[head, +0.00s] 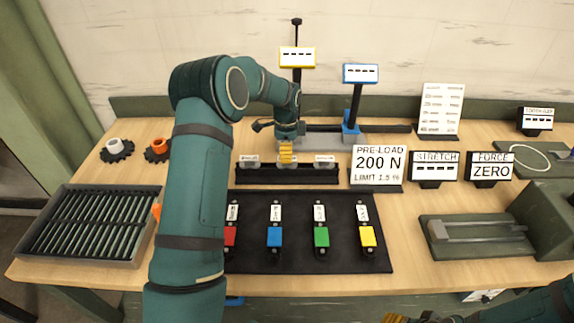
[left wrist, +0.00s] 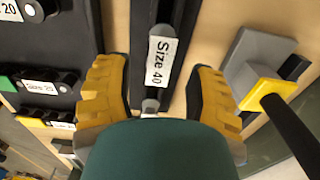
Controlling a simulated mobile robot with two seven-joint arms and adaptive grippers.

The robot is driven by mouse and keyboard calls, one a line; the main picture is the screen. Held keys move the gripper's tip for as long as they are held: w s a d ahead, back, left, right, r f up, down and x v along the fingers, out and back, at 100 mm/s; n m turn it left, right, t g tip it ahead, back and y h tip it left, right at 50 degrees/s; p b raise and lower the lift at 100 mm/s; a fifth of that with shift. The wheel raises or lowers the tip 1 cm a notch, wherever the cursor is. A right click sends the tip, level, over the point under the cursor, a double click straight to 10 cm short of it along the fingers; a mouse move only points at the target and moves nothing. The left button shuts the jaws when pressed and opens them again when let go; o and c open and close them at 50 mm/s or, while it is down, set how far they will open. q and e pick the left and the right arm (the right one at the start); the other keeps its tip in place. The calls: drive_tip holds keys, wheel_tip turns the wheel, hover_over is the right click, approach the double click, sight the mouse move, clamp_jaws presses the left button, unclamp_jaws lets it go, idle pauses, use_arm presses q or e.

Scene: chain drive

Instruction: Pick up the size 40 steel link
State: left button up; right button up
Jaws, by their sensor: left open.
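The size 40 link (left wrist: 160,62) shows in the left wrist view with its white "Size 40" label between my fingers. Silver ends show above and below the label. It lies on a dark rack, the narrow black rack (head: 262,176) in the head view, at the middle label. My left gripper (head: 287,153) is open over that place, with yellow fingers either side of the link in the left wrist view (left wrist: 155,92). I cannot tell whether they touch it. My right gripper (head: 394,318) is only partly in view at the bottom edge.
A black mat (head: 300,262) with red, blue, green and yellow tagged pieces lies in front of the rack. A blue-topped stand (head: 352,100) and a "PRE-LOAD 200 N" sign (head: 379,163) stand close by. A slatted tray (head: 90,222) is at the left.

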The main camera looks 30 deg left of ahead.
sight(287, 166)
use_arm(q)
wheel_tip(287, 166, down, 4)
drive_tip(key=shift+f, duration=0.2)
drive_tip(key=shift+d, duration=0.1)
clamp_jaws()
